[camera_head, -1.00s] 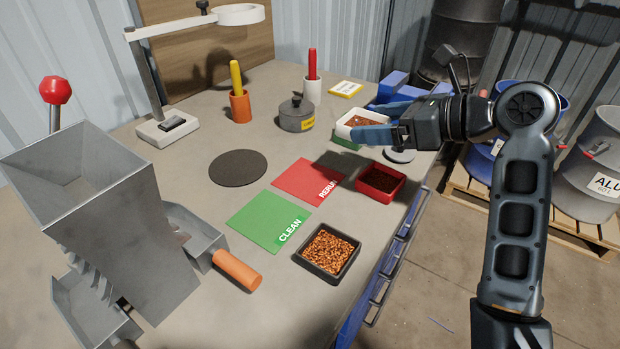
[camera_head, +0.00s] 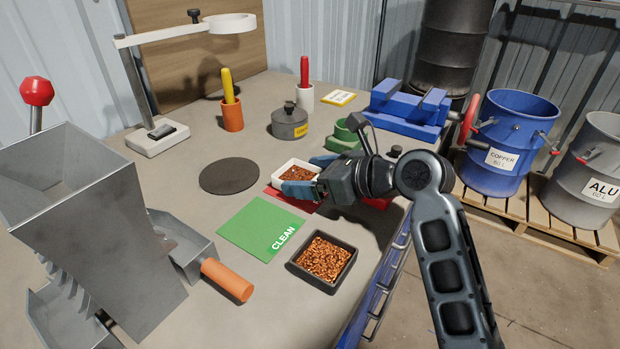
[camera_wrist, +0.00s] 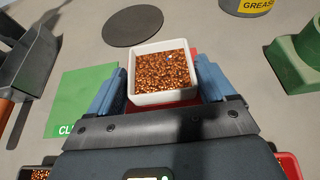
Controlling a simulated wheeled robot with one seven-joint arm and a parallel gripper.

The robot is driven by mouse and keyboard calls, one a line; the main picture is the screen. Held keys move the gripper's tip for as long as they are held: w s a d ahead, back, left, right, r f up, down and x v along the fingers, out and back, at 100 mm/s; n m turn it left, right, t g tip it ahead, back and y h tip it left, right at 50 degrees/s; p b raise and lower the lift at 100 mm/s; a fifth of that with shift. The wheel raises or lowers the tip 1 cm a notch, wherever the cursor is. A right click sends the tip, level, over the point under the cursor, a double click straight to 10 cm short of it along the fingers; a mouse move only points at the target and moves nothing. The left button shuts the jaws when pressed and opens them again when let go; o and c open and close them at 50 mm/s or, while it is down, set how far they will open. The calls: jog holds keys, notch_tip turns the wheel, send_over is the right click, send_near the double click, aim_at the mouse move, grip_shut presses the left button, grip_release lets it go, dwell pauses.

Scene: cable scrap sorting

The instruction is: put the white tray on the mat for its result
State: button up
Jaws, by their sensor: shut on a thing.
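The white tray (camera_head: 282,184) holds copper-coloured granules and looks level. My gripper (camera_head: 311,177) is shut on it, with a blue finger on each side; the wrist view shows the same grip on the tray (camera_wrist: 163,98). The tray is over the red mat (camera_head: 291,203), which is mostly hidden by it and my gripper; I cannot tell whether they touch. The green mat marked CLEAN (camera_head: 256,225) lies bare, nearer the front, and shows at the left in the wrist view (camera_wrist: 88,90).
A black tray of copper granules (camera_head: 352,266) stands right of the green mat. A red tray (camera_head: 377,203) is mostly hidden behind my gripper. A dark round pad (camera_head: 229,176) lies left. A grey lidded pot (camera_head: 289,124) and a green object (camera_head: 346,137) stand behind.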

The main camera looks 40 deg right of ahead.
jog(key=shift+f, duration=0.1)
jog(key=o, duration=1.1)
jog(key=shift+f, duration=0.1)
jog(key=shift+s+d+r, duration=0.15)
jog(key=shift+s+r, duration=0.15)
jog(key=p+v, duration=0.1)
jog(key=v, duration=1)
jog(key=shift+s+p, duration=0.15)
jog(key=shift+p, duration=0.15)
